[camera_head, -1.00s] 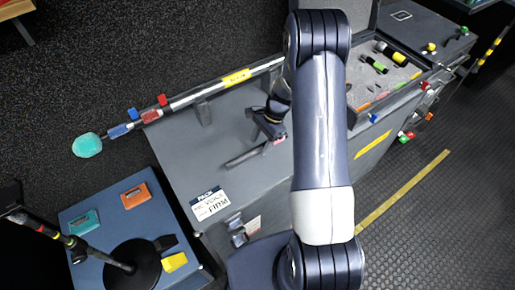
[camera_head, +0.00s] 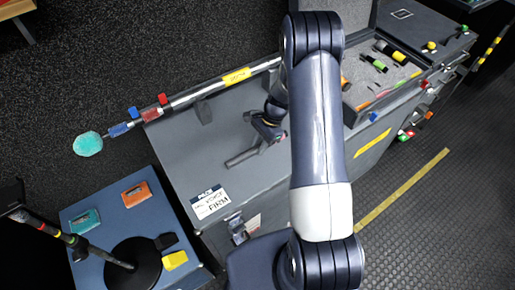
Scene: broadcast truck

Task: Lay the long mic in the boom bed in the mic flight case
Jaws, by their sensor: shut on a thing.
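A long dark grey mic (camera_head: 242,157) lies across my gripper (camera_head: 268,132), over the grey bench top at mid-picture. The gripper is shut on it near its right part, and the left end sticks out toward the lower left. I cannot tell whether the mic touches the surface below. The mic flight case (camera_head: 360,103) stands open to the right of my arm, with grey foam and several short mics inside. My arm hides the case's left part, and I cannot make out the boom bed.
A boom pole (camera_head: 205,92) with a teal furry tip (camera_head: 88,144) lies along the bench's far edge. A label card (camera_head: 209,202) is on the bench's near edge.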

